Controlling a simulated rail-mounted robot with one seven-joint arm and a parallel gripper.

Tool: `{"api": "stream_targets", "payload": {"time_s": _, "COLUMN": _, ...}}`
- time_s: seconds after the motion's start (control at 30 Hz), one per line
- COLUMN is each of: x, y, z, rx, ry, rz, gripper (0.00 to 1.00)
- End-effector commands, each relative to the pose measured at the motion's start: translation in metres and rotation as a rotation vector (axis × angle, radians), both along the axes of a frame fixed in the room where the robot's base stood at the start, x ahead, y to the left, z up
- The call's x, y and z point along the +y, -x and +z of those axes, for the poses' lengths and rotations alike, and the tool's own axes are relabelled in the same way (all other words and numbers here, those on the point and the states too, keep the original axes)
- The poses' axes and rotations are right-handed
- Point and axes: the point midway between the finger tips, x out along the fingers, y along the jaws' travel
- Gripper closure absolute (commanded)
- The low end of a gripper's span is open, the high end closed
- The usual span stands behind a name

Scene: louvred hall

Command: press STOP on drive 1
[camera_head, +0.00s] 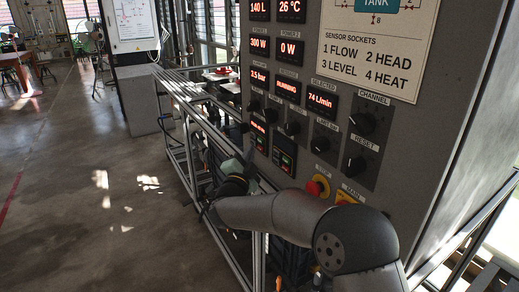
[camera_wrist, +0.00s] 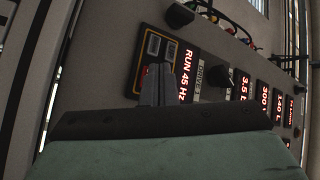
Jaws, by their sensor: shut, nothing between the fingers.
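Two small drive units, a left one (camera_head: 259,136) and a right one (camera_head: 284,155), sit low on the grey panel in the head view. Their numbers are too small to read there. In the wrist view one drive unit (camera_wrist: 181,70) shows red "RUN 45 Hz" beside two dark keys (camera_wrist: 154,45); its label starts "DRIVE", but the number is unclear. My gripper (camera_wrist: 158,84) is shut and empty, its fingers in front of that unit and covering part of it. I cannot tell whether they touch it. In the head view my gripper (camera_head: 245,168) is beside the drives, fingertips unclear.
A red mushroom button on yellow (camera_head: 316,188) sits right of the drives, near my arm. Black knobs (camera_head: 362,123) and red displays (camera_head: 288,89) fill the panel above. A metal frame (camera_head: 185,135) runs along the left. Open floor (camera_head: 90,200) lies further left.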

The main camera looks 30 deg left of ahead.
Motion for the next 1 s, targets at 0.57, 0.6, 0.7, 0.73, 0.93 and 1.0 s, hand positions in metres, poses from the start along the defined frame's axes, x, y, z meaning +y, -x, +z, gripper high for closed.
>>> {"api": "stream_targets", "payload": {"time_s": 0.57, "x": -0.0028, "y": -0.0052, "z": -0.0018, "rx": -0.001, "ry": -0.002, "rz": -0.001, "gripper": 1.00}}
{"api": "stream_targets", "payload": {"time_s": 0.6, "x": -0.0034, "y": -0.0063, "z": -0.0017, "rx": -0.001, "ry": -0.002, "rz": -0.001, "gripper": 1.00}}
{"api": "stream_targets", "payload": {"time_s": 0.7, "x": -0.0040, "y": -0.0078, "z": -0.0008, "rx": 0.000, "ry": -0.001, "rz": -0.001, "gripper": 1.00}}
{"api": "stream_targets", "payload": {"time_s": 0.73, "x": -0.0039, "y": -0.0079, "z": -0.0004, "rx": 0.000, "ry": 0.000, "rz": 0.000, "gripper": 1.00}}
{"api": "stream_targets", "payload": {"time_s": 0.93, "x": -0.0039, "y": -0.0077, "z": 0.0001, "rx": 0.000, "ry": 0.000, "rz": 0.000, "gripper": 1.00}}
{"api": "stream_targets", "payload": {"time_s": 1.0, "x": -0.0039, "y": -0.0078, "z": 0.0000, "rx": 0.000, "ry": 0.000, "rz": 0.000, "gripper": 1.00}}
